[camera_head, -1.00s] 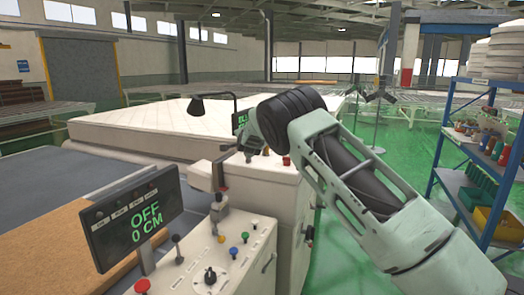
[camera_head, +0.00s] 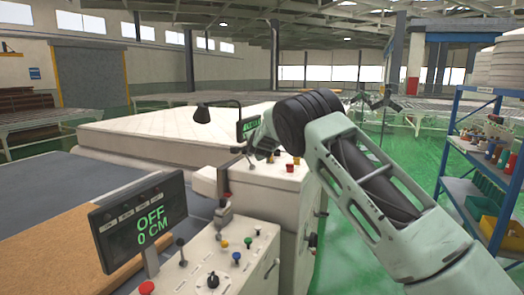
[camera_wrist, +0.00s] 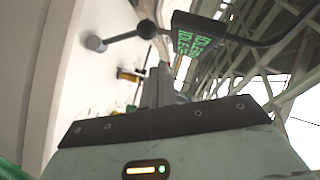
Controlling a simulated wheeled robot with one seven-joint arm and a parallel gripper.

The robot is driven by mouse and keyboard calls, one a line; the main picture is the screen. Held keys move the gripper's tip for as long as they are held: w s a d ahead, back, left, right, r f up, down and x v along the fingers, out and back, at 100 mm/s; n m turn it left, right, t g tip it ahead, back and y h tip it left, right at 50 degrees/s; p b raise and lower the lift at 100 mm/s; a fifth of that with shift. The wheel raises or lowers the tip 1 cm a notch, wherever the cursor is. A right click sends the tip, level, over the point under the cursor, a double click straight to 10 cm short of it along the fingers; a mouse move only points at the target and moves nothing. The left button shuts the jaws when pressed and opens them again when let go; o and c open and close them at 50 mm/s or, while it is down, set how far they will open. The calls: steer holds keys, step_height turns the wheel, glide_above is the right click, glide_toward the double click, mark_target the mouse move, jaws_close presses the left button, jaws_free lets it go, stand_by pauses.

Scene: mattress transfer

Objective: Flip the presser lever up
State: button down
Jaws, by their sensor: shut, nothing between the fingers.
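A lever with a dark ball knob, apparently the presser lever, shows in the wrist view (camera_wrist: 97,43). My wrist partly hides the gripper in the head view, and I cannot tell whether the fingers touch the lever.
A front panel (camera_head: 240,262) with coloured knobs stands beside a screen (camera_head: 140,222) reading OFF, 0 CM. A blue shelf (camera_head: 480,160) stands at the right. Green floor lies open between shelf and cabinet.

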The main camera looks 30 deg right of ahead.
steer(key=b+v, duration=0.4)
steer(key=v, duration=0.6)
steer(key=shift+r, duration=0.3)
